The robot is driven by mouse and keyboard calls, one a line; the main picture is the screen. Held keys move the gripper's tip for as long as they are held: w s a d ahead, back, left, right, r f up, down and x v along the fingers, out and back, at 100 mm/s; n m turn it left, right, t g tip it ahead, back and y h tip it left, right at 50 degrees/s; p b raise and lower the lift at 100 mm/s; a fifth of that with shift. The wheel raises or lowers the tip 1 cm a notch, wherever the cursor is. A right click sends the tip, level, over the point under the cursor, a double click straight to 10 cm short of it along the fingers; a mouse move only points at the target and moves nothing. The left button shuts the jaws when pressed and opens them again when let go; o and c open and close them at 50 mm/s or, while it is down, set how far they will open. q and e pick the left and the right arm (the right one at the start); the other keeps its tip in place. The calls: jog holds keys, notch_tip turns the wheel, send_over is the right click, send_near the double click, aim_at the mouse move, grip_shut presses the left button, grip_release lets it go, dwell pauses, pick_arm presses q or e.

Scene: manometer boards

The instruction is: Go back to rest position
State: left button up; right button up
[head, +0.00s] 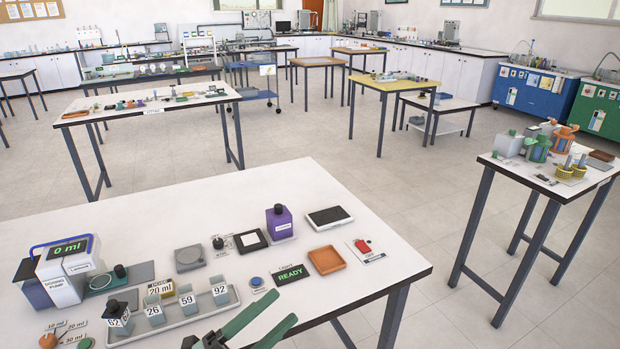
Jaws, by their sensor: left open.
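My left gripper (283,306) reaches in at the bottom of the head view with two green fingers. The fingers are apart, with nothing between them. It is over the front of the white table (330,205), just right of a grey tray (180,322). The tray holds several numbered grey containers, among them one marked 92 (220,294) and one marked 59 (188,301). My right gripper is out of view.
A dosing pump (62,272) reading 0 ml stands at the left. A purple bottle (279,223), a READY display (289,275), an orange tray (326,260) and a black-framed pad (250,241) are beyond the gripper. The table's right end is clear.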

pick_arm(q)
jog(key=a+f+n+t+y, duration=0.3)
jog(key=a+f+n+y, duration=0.3)
jog(key=f+n+y, duration=0.45)
jog(key=s+a+f+n+g+y, duration=0.2)
jog(key=s+f+n+g, duration=0.1)
jog(key=s+f+n, duration=0.2)
jog(key=s+a+f+n+g+y, duration=0.2)
jog(key=s+f+n, duration=0.4)
jog(key=f, duration=0.8)
jog(key=s+a+g, duration=0.1)
jog(key=s+g, duration=0.1)
jog(key=s, duration=0.1)
jog(key=shift+s+f, duration=0.2)
jog(key=shift+s, duration=0.1)
